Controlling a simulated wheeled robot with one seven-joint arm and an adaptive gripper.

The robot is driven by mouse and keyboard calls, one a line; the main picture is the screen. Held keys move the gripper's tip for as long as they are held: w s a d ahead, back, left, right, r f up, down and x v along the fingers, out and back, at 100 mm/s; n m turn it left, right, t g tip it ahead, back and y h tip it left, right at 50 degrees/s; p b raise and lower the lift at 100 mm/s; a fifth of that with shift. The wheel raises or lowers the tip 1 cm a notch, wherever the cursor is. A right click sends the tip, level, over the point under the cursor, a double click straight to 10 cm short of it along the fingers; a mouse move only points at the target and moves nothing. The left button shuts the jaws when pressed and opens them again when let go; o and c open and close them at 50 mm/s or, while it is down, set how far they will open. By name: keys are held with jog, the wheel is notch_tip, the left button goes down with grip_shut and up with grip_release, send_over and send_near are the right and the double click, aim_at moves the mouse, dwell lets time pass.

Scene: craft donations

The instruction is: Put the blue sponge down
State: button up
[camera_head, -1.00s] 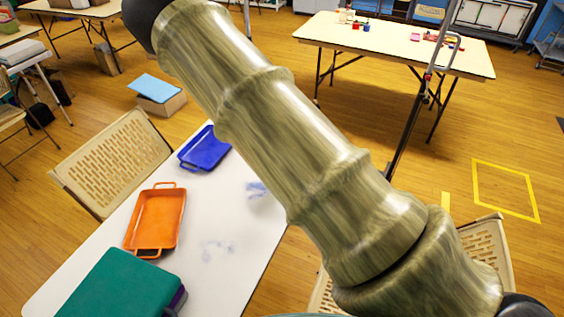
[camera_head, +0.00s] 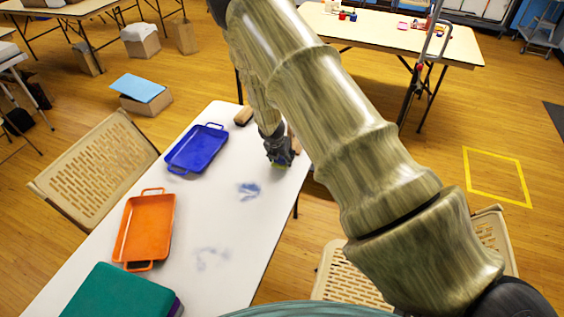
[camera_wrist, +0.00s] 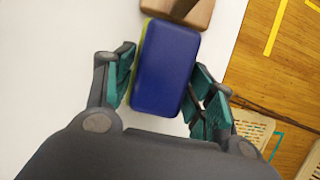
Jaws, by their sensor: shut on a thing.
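The blue sponge (camera_wrist: 165,68) has a yellow-green side layer and lies between the fingers of my gripper (camera_wrist: 165,88) in the wrist view. The gripper is shut on it, with teal pads at its left and right sides. I cannot tell whether the sponge touches the table.
A blue tray (camera_head: 196,149), an orange tray (camera_head: 146,228) and a teal box (camera_head: 118,296) line the table's left side. Blue smudges (camera_head: 249,190) mark the bare middle. A wooden block (camera_wrist: 190,10) lies just beyond the sponge. The table's right edge is close.

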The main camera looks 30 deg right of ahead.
notch_tip(320, 180, down, 2)
jog(key=shift+a+f+b, duration=0.1)
jog(key=shift+f+b, duration=0.05)
jog(key=shift+b, duration=0.7)
jog(key=shift+s+f, duration=0.1)
jog(key=shift+f, duration=0.25)
jog(key=o, duration=0.9)
jog(key=shift+f, duration=0.1)
jog(key=shift+o, duration=0.3)
jog(key=shift+f, duration=0.2)
jog(key=shift+r, duration=0.15)
jog(key=shift+r, duration=0.45)
jog(key=b+v, duration=0.1)
jog(key=v, duration=1.1)
